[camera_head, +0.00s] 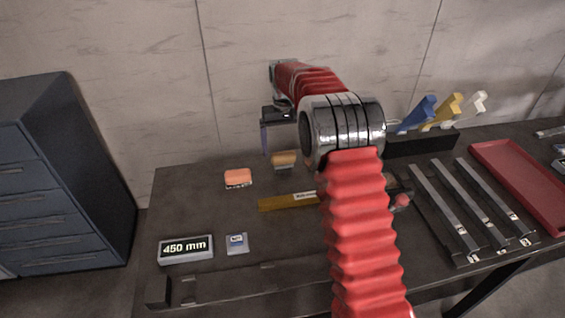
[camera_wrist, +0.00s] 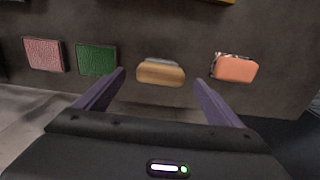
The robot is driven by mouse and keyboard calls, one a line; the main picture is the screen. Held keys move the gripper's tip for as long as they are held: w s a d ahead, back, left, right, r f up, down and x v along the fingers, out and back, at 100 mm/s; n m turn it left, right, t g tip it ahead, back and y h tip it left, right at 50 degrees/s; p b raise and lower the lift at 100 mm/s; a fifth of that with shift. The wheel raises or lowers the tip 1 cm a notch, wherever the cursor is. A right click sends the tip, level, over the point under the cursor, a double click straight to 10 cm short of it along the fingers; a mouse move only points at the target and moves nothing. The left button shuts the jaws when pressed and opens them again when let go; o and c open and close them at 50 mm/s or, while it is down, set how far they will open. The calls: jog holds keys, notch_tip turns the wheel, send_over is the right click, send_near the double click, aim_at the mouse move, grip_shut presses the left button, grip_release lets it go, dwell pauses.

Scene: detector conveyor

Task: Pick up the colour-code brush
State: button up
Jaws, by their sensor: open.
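A tan block with a grey layer along one long side (camera_wrist: 161,73) lies on the dark table, in the middle of the wrist view. It looks like a brush, but no colour code can be read on it. It also shows in the head view (camera_head: 284,159), beside my arm. An orange block with a speckled edge (camera_wrist: 235,68) lies to its right in the wrist view and also shows in the head view (camera_head: 238,177). My gripper (camera_wrist: 160,77) is open and empty. Its purple fingers frame the tan block in the picture; the remaining gap is hard to judge.
Green (camera_wrist: 97,60) and pink (camera_wrist: 44,55) pads lie left of the tan block in the wrist view. A brass-coloured bar (camera_head: 287,202), a 450 mm display (camera_head: 186,248) and a red tray (camera_head: 522,183) are on the table. A concrete wall stands behind.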

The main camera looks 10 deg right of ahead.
aim_at(283, 153)
jog(key=shift+f, duration=0.3)
jog(key=shift+a+f, duration=0.1)
jog(key=shift+f, duration=2.4)
jog(key=shift+c, duration=0.5)
jog(key=shift+w, duration=0.1)
jog(key=c, duration=1.1)
